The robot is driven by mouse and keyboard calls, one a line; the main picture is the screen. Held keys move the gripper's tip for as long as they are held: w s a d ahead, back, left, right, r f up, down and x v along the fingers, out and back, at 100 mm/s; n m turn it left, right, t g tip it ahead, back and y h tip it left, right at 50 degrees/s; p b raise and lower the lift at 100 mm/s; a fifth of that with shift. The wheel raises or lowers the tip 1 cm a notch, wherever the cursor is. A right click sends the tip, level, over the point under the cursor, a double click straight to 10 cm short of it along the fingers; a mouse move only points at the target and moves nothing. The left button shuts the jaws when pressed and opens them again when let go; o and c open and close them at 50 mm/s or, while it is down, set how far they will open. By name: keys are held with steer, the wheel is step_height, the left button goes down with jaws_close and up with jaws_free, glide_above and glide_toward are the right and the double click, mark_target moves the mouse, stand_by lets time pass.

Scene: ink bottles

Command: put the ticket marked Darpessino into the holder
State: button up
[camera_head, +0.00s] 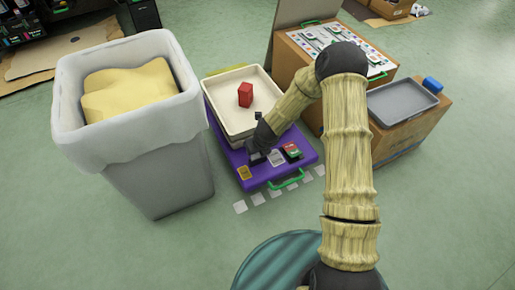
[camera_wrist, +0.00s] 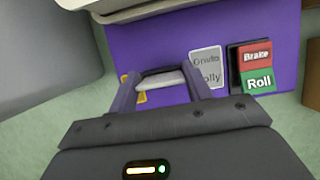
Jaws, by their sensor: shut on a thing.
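My gripper (camera_head: 257,158) is low over the front of the purple case (camera_head: 262,179). In the wrist view its fingers (camera_wrist: 163,84) are shut on a thin pale ticket-like piece (camera_wrist: 163,80), seen nearly edge-on; no marking on it is readable. To its right a grey-white card (camera_wrist: 206,66) with partly legible dark print lies on the purple top. A yellow card (camera_head: 244,173) lies left of my gripper, partly hidden in the wrist view. I cannot read "Darpessino" anywhere.
A cream tray (camera_head: 225,110) with a red block (camera_head: 245,95) stands behind. A large grey bin (camera_head: 165,175) is close on the left. Boxes with a grey tray (camera_head: 401,99) stand right. A green handle (camera_head: 287,180) and pale floor squares (camera_head: 257,199) are in front.

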steer(key=shift+f+b, duration=0.3)
steer(key=shift+f, duration=0.25)
stand_by(0.4)
steer(key=o, duration=1)
steer(key=p+v, duration=0.8)
steer(key=v, duration=0.9)
steer(key=shift+s+r+p, duration=0.15)
steer(key=shift+s+p, duration=0.05)
steer(key=shift+p, duration=0.2)
